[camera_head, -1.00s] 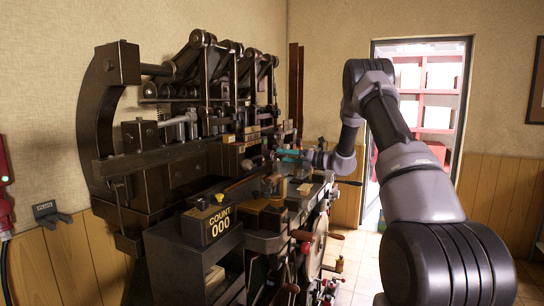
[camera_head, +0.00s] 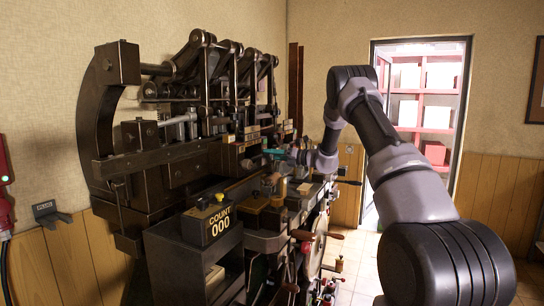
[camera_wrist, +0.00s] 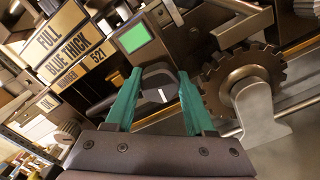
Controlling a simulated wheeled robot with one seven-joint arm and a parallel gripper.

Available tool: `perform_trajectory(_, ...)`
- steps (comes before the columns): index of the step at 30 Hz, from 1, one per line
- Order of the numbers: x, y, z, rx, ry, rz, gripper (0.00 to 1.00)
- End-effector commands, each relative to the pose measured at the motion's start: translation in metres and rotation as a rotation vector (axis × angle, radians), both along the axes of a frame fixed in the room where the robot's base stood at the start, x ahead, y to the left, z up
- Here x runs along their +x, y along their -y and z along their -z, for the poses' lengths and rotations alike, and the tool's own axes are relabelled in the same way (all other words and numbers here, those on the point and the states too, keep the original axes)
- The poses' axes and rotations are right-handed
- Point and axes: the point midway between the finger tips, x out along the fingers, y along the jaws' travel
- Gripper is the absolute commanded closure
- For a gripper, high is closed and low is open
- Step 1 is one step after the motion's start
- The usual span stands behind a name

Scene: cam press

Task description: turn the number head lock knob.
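In the wrist view, a dark knob (camera_wrist: 160,82) with a white mark sits straight ahead, between my green fingers. I take it for the number head lock knob, though no label on it is readable. My gripper (camera_wrist: 159,74) is open, with one finger on each side of the knob. I cannot tell whether the fingers touch it. In the head view, my gripper (camera_head: 272,152) shows as a small teal shape at the front of the dark press (camera_head: 170,175); the knob cannot be made out there.
In the wrist view, a toothed wheel (camera_wrist: 243,80) on a grey bracket stands close to the right. A green panel (camera_wrist: 133,38) and plates reading "FULL" and "BLUE THICK" (camera_wrist: 75,50) are at upper left. In the head view, a "COUNT 000" box (camera_head: 208,225) stands in front of the press.

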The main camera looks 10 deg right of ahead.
Motion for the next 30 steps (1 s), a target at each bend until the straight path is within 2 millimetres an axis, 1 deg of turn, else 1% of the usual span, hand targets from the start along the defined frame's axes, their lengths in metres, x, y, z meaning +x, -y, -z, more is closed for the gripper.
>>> perform_trajectory(8, -0.0002, 0.0005, -0.0002, -0.019, 0.026, 0.0, 1.0)
perform_trajectory(14, -0.0004, 0.0004, -0.0002, -0.076, 0.106, 0.001, 1.0)
perform_trajectory(30, -0.0016, -0.0003, 0.0001, -0.365, 0.502, 0.0, 1.0)
